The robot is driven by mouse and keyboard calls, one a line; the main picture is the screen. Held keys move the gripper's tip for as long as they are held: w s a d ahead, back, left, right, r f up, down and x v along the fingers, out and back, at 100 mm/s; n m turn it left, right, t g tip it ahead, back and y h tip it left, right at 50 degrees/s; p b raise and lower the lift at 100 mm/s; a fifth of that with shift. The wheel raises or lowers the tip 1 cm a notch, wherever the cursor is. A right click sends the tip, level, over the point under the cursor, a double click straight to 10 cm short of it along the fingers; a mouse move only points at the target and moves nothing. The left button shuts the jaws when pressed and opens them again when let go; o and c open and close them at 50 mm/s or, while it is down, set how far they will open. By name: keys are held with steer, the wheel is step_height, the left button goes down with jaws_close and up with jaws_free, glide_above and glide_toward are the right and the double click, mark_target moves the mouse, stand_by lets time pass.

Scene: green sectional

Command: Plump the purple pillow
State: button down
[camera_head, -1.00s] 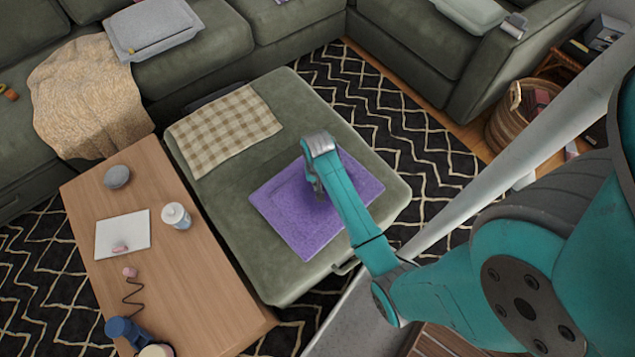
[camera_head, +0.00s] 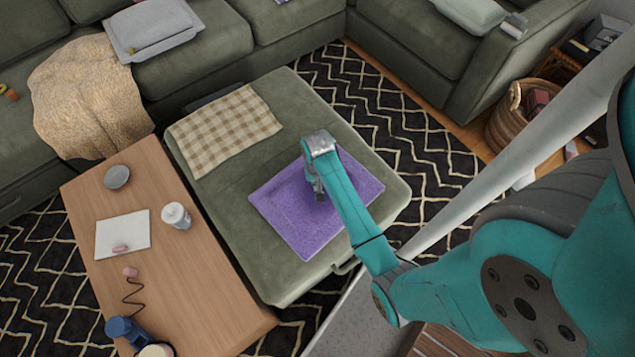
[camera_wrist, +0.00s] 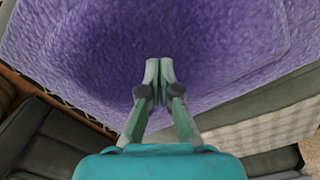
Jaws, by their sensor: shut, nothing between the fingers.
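The purple pillow (camera_head: 290,212) lies flat on the green ottoman (camera_head: 215,215), towards its near right part. It also fills the upper part of the wrist view (camera_wrist: 70,55). My gripper (camera_head: 319,194) is over the pillow's middle, pointing down. In the wrist view my gripper's fingertips (camera_wrist: 159,68) are together with nothing between them. They are at the pillow's surface, where the cloth looks darker and dented around them. Exact contact is hard to tell.
A checked cloth (camera_head: 222,130) lies on the ottoman's far left. A wicker basket (camera_head: 512,125) stands on the right.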

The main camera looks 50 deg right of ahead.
steer(key=shift+s+f, duration=0.1)
steer(key=shift+r, duration=1.05)
steer(key=shift+f, duration=1.05)
stand_by(0.7)
steer(key=shift+r, duration=0.95)
steer(key=shift+r, duration=0.1)
steer(key=shift+r, duration=0.3)
step_height(320, 180, up, 5)
steer(key=shift+r, duration=0.1)
stand_by(0.3)
